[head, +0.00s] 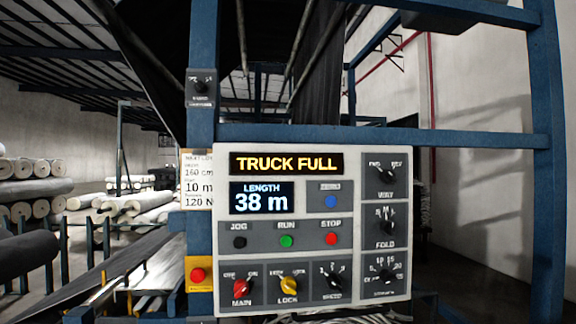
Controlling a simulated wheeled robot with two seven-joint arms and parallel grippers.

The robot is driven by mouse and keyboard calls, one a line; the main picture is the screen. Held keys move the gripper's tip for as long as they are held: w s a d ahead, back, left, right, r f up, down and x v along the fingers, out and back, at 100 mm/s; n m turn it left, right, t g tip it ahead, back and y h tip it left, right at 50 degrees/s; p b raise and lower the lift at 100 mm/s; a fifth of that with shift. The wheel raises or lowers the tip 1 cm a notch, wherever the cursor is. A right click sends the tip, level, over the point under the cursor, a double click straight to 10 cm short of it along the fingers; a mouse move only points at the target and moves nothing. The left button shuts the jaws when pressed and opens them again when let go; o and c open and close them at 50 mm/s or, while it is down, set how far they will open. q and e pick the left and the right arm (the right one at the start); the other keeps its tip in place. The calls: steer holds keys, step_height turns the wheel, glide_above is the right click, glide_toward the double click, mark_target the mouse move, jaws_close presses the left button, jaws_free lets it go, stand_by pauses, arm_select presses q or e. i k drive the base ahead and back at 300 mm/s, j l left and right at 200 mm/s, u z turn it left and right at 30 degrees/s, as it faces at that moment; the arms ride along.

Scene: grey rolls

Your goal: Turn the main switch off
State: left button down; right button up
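The main switch (241,288) is a red rotary knob at the lower left of the white control panel (222,222), above the label MAIN. Small marks stand at its upper left and upper right, seemingly OFF and ON. Its handle looks tilted towards the upper right mark, but it is too small to be sure. Neither of my grippers shows in the head view, and nothing covers the switch.
A yellow LOCK knob (289,285) and a black speed knob (334,281) sit right of the switch. A red button on a yellow box (198,275) is just left. Blue posts (548,200) frame the panel. The display (286,163) reads TRUCK FULL. Fabric rolls (40,208) lie left.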

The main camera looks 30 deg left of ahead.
mark_target(241, 286)
steer(key=u, duration=1.25)
